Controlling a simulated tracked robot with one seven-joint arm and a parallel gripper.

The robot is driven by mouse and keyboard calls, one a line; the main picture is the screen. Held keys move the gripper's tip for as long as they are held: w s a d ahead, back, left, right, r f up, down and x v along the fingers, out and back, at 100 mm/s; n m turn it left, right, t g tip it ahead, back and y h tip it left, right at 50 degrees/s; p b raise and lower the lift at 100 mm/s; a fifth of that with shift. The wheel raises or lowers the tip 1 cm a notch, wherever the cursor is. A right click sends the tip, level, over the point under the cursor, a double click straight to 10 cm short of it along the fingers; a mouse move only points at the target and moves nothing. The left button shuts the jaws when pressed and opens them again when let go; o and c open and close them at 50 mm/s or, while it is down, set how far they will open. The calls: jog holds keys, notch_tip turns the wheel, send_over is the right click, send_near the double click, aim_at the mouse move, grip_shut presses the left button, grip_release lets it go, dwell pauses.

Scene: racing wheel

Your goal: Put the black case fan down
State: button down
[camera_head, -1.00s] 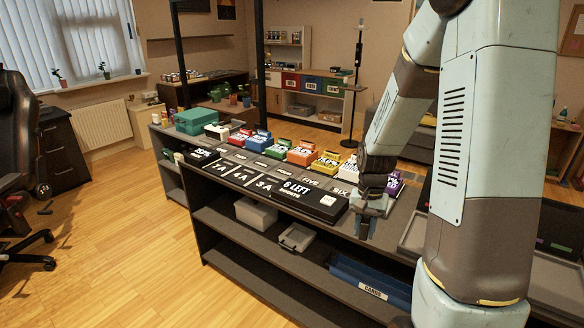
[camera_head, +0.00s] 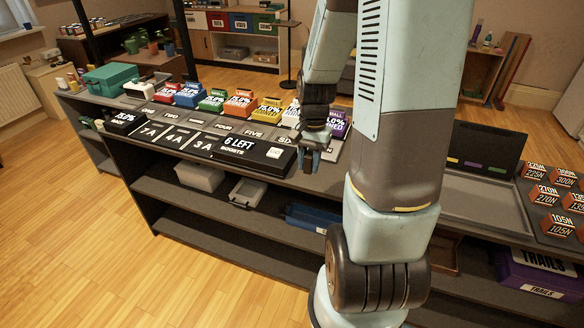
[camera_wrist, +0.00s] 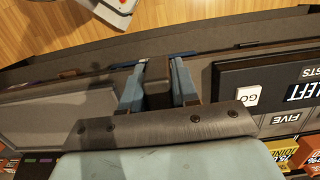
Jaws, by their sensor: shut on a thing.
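My gripper (camera_head: 312,158) hangs over the front part of the long dark bench top (camera_head: 458,205), just right of the black "6 LEFT" panel (camera_head: 240,150). In the wrist view the two blue-grey fingers (camera_wrist: 158,88) are shut on a dark, narrow block, the black case fan (camera_wrist: 157,94). Only its edge shows between the fingers. In the head view I cannot make the fan out against the gripper. I cannot tell whether it touches the bench top.
A row of coloured boxes (camera_head: 240,103) stands behind the panel. A purple box (camera_head: 338,122) is close behind my gripper. A shallow grey tray (camera_head: 485,207) lies to the right, with orange labelled blocks (camera_head: 556,200) beyond. Lower shelf holds grey bins (camera_head: 200,177).

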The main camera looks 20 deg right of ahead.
send_over(298, 180)
jog(key=s, duration=0.1)
notch_tip(298, 180, down, 6)
jog(key=shift+s+r, duration=0.1)
jog(key=shift+w+f, duration=0.75)
jog(key=shift+f, duration=1.65)
jog(key=shift+f, duration=0.1)
jog(key=c, duration=0.8)
grip_release()
jog(key=shift+c, duration=0.2)
